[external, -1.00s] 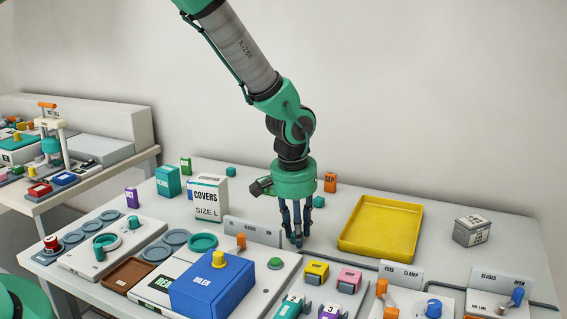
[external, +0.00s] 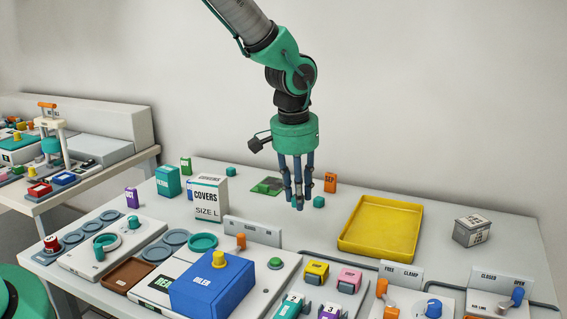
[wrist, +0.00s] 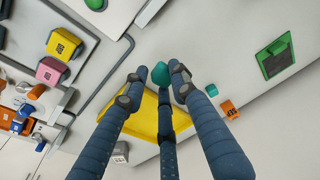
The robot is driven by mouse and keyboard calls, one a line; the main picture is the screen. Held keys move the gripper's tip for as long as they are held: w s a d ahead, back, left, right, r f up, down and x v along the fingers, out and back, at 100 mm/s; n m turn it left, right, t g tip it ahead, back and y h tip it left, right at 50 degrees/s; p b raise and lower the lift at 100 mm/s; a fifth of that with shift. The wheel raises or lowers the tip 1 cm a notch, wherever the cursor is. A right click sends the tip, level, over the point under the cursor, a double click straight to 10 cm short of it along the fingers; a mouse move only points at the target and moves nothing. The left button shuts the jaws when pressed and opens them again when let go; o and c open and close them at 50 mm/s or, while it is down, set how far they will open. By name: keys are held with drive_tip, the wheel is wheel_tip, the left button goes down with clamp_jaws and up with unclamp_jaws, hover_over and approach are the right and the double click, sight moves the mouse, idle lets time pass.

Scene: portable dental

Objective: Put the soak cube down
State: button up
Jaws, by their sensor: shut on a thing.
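My gripper (external: 299,203) has three blue fingers pointing down, above the back middle of the table. In the wrist view its fingertips (wrist: 158,86) are closed around a small teal piece (wrist: 161,73), which I take for the soak cube. In the external view the fingers hide the held piece. I cannot tell its exact height above the table. Another teal cube (external: 319,201) stands on the table just right of the fingers; it also shows in the wrist view (wrist: 204,92).
A green square plate (external: 267,186) lies behind left of the fingers. An orange block (external: 330,182) stands behind right, and a yellow tray (external: 345,243) lies to the right. A white covers box (external: 208,199) stands left. Consoles with knobs fill the front.

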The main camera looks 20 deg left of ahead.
idle(0.7)
drive_tip(key=shift+w+d+f+m+p, duration=0.15)
drive_tip(key=shift+d+f+m+p, duration=0.25)
drive_tip(key=shift+d+f+m, duration=0.6)
drive_tip(key=shift+w+d+f+m+p, duration=0.1)
drive_tip(key=shift+d+f+m+p, duration=0.35)
drive_tip(key=shift+d+m, duration=1)
drive_tip(key=shift+w+d+f+m+p, duration=0.15)
drive_tip(key=shift+d+f+m+p, duration=0.4)
drive_tip(key=shift+d, duration=1.15)
drive_tip(key=shift+f, duration=0.2)
drive_tip(key=b, duration=0.3)
hover_over(379, 226)
drive_tip(key=shift+s+a+f, duration=0.1)
drive_tip(key=shift+s+f, duration=0.3)
drive_tip(key=shift+f, duration=0.35)
drive_tip(key=shift+f+b, duration=0.3)
drive_tip(key=shift+f, duration=1.45)
drive_tip(key=shift+f, duration=0.1)
